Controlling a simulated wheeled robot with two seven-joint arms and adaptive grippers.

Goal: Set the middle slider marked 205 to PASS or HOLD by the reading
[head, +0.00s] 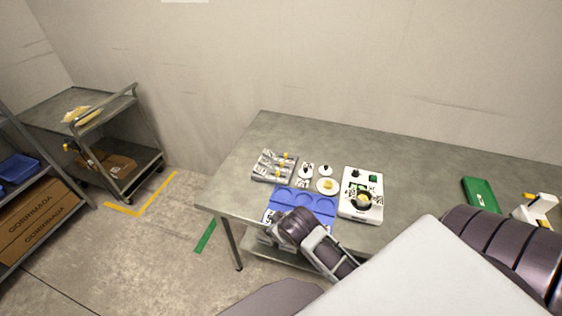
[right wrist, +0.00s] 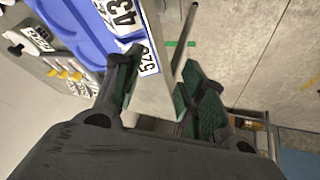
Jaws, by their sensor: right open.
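A grey slider block (head: 273,167) with several yellow knobs and white labels sits at the table's left end. It also shows at the upper left in the right wrist view (right wrist: 66,72). Its lettering is too small to read, so I cannot tell which row is marked 205. A white weighing device (head: 347,208) stands to the right, with a dark round part holding something yellowish on it; I cannot read a number there. My right gripper (right wrist: 163,66) is open and empty, beside the blue tray's labelled front edge and apart from the sliders. My left gripper is out of view.
A blue tray (head: 318,203) with round recesses lies in front of the slider block. A green pad (head: 480,194) and a white-and-orange item (head: 538,207) lie far right. The table's back and middle right are clear.

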